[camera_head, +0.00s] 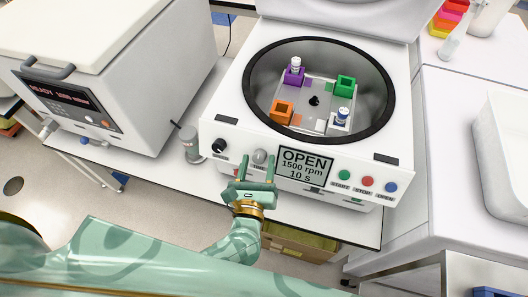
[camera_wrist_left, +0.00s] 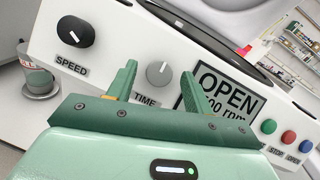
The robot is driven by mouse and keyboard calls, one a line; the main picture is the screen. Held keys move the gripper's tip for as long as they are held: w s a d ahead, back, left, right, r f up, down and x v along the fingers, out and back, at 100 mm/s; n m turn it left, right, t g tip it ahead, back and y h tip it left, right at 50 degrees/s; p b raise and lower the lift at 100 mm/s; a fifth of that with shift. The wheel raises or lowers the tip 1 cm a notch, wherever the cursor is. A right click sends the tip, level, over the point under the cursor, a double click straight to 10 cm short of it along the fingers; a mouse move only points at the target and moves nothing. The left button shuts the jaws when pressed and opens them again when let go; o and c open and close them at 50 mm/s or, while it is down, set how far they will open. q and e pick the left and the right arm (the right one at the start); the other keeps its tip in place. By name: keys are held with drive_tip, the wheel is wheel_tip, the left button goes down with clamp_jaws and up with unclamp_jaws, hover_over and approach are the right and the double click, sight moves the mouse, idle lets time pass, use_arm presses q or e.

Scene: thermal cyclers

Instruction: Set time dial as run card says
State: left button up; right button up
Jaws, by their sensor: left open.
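The centrifuge (camera_head: 222,128) stands on the bench with its lid up. Its grey time dial (camera_head: 260,157) is on the front panel, left of the display (camera_head: 305,165), which reads OPEN, 1500 rpm, 10 s. In the left wrist view the time dial (camera_wrist_left: 159,74) has a pale pointer mark tilted up and to the right. A black speed dial (camera_wrist_left: 75,32) is to its left. My left gripper (camera_head: 253,170) is open and empty just in front of the time dial; its fingers (camera_wrist_left: 140,80) stand either side of the label TIME. I cannot make out a run card.
Inside the open bowl are purple (camera_head: 293,76), green (camera_head: 345,86) and orange (camera_head: 281,112) holders; capped tubes stand in the purple and a white one. Start, stop and open buttons (camera_head: 367,181) are right of the display. A small grey-lidded container (camera_head: 190,144) stands left of the centrifuge.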

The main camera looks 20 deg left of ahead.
use_arm(q)
drive_tip(key=c, duration=1)
use_arm(e)
drive_tip(key=shift+s+a, duration=0.25)
drive_tip(key=shift+s, duration=0.15)
